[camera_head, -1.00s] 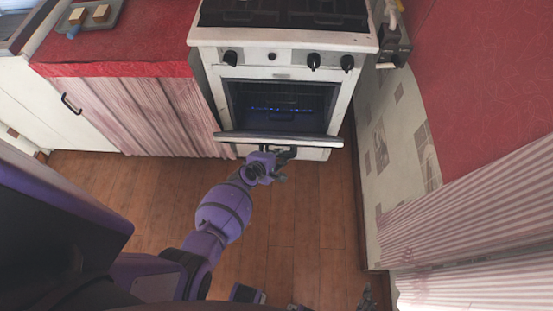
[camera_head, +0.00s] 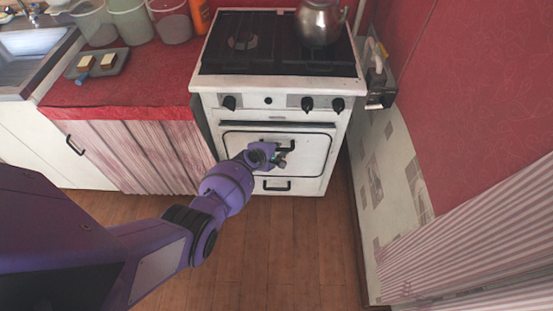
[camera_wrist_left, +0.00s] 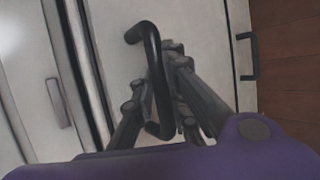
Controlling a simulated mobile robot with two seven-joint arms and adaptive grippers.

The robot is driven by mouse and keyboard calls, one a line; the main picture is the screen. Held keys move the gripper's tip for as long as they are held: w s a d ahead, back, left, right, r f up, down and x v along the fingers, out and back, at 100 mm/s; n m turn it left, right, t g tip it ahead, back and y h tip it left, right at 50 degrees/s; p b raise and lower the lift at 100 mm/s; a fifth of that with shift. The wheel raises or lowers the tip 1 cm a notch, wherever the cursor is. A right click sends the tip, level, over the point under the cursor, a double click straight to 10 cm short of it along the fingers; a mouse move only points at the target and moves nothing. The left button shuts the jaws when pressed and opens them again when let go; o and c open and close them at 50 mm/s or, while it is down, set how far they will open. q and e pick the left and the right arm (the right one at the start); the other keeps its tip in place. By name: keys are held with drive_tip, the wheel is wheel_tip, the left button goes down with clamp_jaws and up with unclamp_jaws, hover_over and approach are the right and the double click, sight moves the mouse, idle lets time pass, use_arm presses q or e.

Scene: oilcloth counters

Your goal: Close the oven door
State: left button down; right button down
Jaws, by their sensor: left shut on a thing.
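The white oven (camera_head: 215,100) stands against the back wall. Its door (camera_head: 312,155) is upright and looks flush, or nearly flush, with the oven front; a thin gap cannot be ruled out. My left gripper (camera_head: 281,156) is at the middle of the door. In the left wrist view my left gripper (camera_wrist_left: 160,95) has its fingers around the black door handle (camera_wrist_left: 151,70) and is shut on it. Part of the door is hidden behind my left arm. My right gripper does not show.
A drawer with a black handle (camera_head: 277,185) is below the door. A kettle (camera_head: 320,22) stands on the stove top. A red counter (camera_head: 130,98) with a tray (camera_head: 98,75) and tubs is at the left. The wooden floor (camera_head: 270,250) in front is clear.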

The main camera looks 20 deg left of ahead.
use_arm(q)
drive_tip(key=shift+w+a+r, duration=0.15)
drive_tip(key=shift+w+r, duration=0.15)
drive_tip(key=shift+w, duration=0.05)
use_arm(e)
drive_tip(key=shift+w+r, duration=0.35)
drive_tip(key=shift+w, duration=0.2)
use_arm(q)
drive_tip(key=shift+w+r, duration=0.1)
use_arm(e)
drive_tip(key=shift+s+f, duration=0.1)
use_arm(q)
drive_tip(key=c, duration=2.2)
unclamp_jaws()
drive_tip(key=o, duration=0.5)
drive_tip(key=shift+w, duration=0.1)
drive_tip(key=shift+c, duration=0.2)
drive_tip(key=shift+f, duration=0.2)
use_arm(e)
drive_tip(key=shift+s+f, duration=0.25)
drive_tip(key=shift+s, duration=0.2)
